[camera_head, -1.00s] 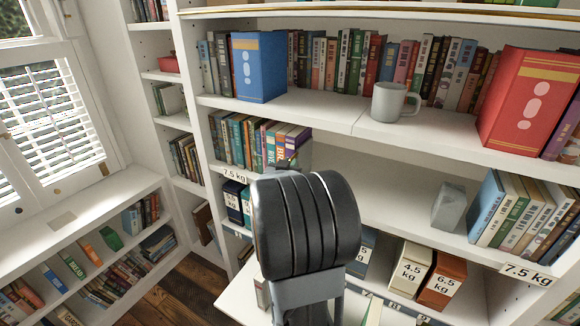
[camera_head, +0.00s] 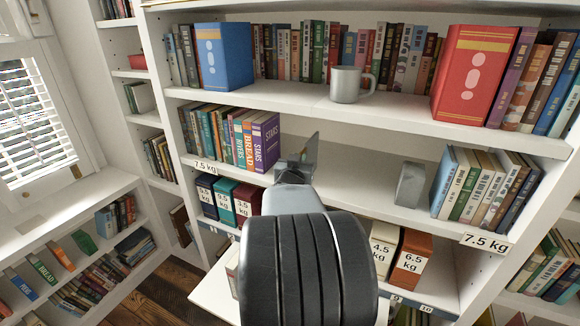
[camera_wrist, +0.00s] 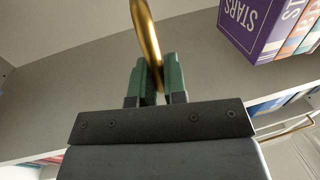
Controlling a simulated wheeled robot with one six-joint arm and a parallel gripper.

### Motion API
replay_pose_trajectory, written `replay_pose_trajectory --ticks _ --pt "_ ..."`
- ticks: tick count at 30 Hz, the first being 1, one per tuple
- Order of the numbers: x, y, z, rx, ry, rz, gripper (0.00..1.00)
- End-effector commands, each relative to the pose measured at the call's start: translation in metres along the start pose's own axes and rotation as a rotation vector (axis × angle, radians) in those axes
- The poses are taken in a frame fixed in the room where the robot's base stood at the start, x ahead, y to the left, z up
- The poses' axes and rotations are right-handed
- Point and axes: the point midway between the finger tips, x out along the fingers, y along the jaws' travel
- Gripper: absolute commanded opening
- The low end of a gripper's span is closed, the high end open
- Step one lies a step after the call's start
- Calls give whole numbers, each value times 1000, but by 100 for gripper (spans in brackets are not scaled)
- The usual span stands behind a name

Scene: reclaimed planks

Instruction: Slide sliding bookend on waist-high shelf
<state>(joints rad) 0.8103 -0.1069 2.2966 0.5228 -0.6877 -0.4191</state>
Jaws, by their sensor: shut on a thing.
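In the head view, a thin grey upright plate (camera_head: 312,151), which looks like the sliding bookend, stands on the waist-high shelf (camera_head: 350,178). It is right of the purple STARS book (camera_head: 266,141), with a gap between. My gripper (camera_head: 293,166) is at the plate; my arm hides most of the contact. In the wrist view, the green fingers of my gripper (camera_wrist: 156,80) are shut on a narrow, slightly curved brass piece (camera_wrist: 147,30), seen edge-on. I cannot tell how the brass piece joins the plate. The STARS book also shows in the wrist view (camera_wrist: 247,28), upside down.
A grey block (camera_head: 410,184) stands left of the right-hand books (camera_head: 482,188) on the same shelf. Bare shelf lies between plate and block. The shelf above holds a mug (camera_head: 346,85) and books. Weight-labelled boxes (camera_head: 411,259) stand below.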

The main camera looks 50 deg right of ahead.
Motion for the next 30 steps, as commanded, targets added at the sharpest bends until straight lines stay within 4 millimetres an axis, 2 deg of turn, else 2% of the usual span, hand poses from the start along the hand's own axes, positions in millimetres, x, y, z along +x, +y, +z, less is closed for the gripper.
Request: replay_pose_trajectory --ticks 9,10,17,25,30 --pt "0 -1 -1 1 1 -4 0" --pt "0 -1 -1 1 1 -4 13" --pt "0 0 -1 0 1 -3 35" --pt "-1 1 -1 0 1 0 36" --pt "-14 0 -3 2 2 5 36"
